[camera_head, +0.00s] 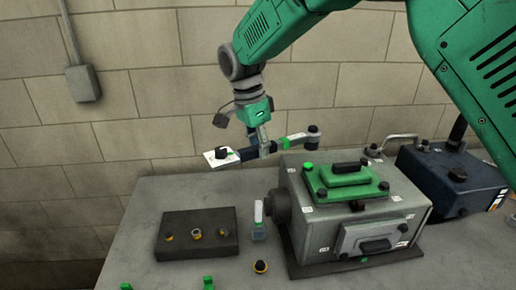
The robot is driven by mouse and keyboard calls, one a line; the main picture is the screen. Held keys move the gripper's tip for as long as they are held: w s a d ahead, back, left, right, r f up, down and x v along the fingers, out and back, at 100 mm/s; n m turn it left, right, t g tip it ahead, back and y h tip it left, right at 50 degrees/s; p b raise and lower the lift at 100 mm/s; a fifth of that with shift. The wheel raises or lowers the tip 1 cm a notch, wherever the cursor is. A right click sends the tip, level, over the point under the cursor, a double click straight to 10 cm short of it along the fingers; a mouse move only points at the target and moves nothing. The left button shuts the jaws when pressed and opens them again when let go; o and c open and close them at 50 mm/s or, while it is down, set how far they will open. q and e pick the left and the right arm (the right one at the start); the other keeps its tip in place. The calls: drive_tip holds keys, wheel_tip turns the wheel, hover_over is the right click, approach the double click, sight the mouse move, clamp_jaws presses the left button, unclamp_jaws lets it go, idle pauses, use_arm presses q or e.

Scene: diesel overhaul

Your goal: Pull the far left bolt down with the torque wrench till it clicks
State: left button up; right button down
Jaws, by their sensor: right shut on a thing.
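The torque wrench (296,139) is a bar with a dark section, a green section and a dark round head at its right end. My right gripper (264,149) is shut on it and holds it in the air behind and left of the grey engine block (304,207). The green cover (346,180) on the block has bolts at its corners. The far left bolt (308,167) looks green on top. The wrench head is above this bolt in the picture, apart from it. My left gripper is not in view.
A dark tray (180,250) with several small parts lies left of the block. A small bottle (258,231) and a dark ring part (261,267) are nearby. A dark blue box (428,178) stands at the right. The brick wall (160,100) is behind the bench.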

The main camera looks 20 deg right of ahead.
drive_tip(key=shift+r, duration=0.15)
drive_tip(key=shift+r, duration=1.7)
drive_tip(key=shift+r, duration=2.95)
drive_tip(key=shift+s+a, duration=0.15)
drive_tip(key=shift+s, duration=0.2)
drive_tip(key=s+a+b, duration=0.1)
drive_tip(key=s+a, duration=0.1)
drive_tip(key=s, duration=0.4)
drive_tip(key=shift+a, duration=0.15)
